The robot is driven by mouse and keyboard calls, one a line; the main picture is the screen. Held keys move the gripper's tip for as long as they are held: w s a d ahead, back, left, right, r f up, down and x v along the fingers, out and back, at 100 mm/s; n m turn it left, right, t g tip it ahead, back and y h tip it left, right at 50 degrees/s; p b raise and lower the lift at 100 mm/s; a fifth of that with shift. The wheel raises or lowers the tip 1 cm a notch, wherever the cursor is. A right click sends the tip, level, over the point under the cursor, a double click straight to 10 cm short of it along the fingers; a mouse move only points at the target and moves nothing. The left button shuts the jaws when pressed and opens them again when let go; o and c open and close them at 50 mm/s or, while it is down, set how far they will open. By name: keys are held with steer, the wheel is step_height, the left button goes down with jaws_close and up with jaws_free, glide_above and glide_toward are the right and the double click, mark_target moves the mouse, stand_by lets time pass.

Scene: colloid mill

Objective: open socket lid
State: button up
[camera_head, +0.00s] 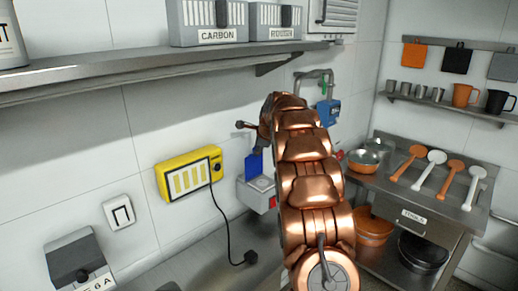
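A grey socket box (257,196) with a red part on its front is on the wall, left of my copper arm. A blue flap (254,163), which looks like its lid, stands upright above the box. The far end of my arm, with what shows of my gripper (264,138), is just above and beside the blue flap. My arm hides part of this area. I cannot tell whether the gripper touches the flap, or whether its fingers are open or shut.
A yellow device (188,173) on the wall has a black cable ending in a plug (248,258) over the counter. A white switch (118,212) is left of it. A metal shelf (150,69) runs above. A side table with pans and ladles (435,170) stands right.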

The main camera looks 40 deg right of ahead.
steer(key=o, duration=0.3)
steer(key=shift+w+a+f, duration=0.2)
steer(key=shift+a+f, duration=0.2)
steer(key=shift+f, duration=0.3)
steer(key=shift+o, duration=0.3)
steer(key=shift+s+d+r, duration=0.1)
steer(key=shift+d+r, duration=0.2)
steer(key=shift+r, duration=0.2)
steer(key=v, duration=1.1)
steer(key=shift+s+a+r, duration=0.15)
steer(key=shift+s+r, duration=0.05)
steer(key=shift+r, duration=0.15)
steer(key=shift+c, duration=0.4)
